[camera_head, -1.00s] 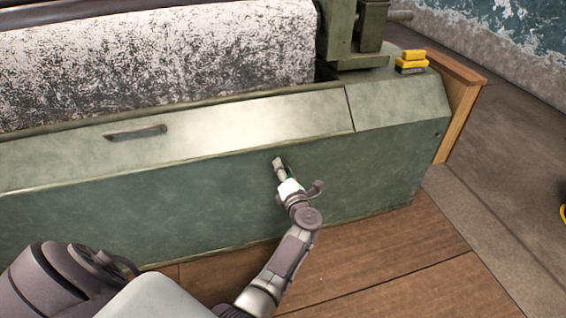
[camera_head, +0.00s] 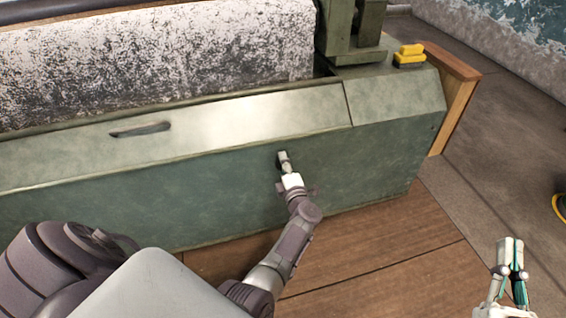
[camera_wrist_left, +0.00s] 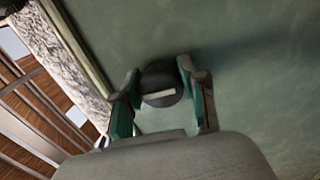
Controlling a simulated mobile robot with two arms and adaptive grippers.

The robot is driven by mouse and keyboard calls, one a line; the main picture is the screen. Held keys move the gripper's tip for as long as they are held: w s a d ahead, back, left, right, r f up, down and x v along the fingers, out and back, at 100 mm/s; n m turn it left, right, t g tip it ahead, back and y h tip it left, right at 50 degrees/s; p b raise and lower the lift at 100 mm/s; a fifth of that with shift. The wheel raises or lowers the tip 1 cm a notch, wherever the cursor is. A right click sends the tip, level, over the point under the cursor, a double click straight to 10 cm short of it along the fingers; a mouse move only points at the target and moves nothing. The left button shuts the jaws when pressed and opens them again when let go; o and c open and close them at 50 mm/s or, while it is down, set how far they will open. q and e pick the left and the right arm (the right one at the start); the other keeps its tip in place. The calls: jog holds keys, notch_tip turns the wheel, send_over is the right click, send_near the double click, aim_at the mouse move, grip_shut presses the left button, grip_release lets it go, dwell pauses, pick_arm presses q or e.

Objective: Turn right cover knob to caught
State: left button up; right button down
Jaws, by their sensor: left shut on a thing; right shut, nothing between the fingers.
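The right cover knob (camera_wrist_left: 158,76) is a dark round knob with a pale bar mark on its face. It sits on the green front cover (camera_head: 215,192). My left gripper (camera_head: 285,161) reaches up to the cover and is shut on the knob. In the left wrist view, its green-lined fingers (camera_wrist_left: 160,92) lie on both sides of the knob. In the head view the gripper mostly hides the knob. My right gripper (camera_head: 511,243) is shut and empty at the lower right, well away from the cover.
A dark slot handle (camera_head: 141,130) is on the sloped upper panel. A speckled roller (camera_head: 150,60) lies behind it. A yellow block (camera_head: 410,54) sits on the machine's right end, beside a wooden end board (camera_head: 459,105). The floor at the right is mostly clear.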

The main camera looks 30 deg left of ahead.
pick_arm(q)
jog(key=shift+d, duration=0.1)
dwell(0.3)
jog(key=o, duration=1.1)
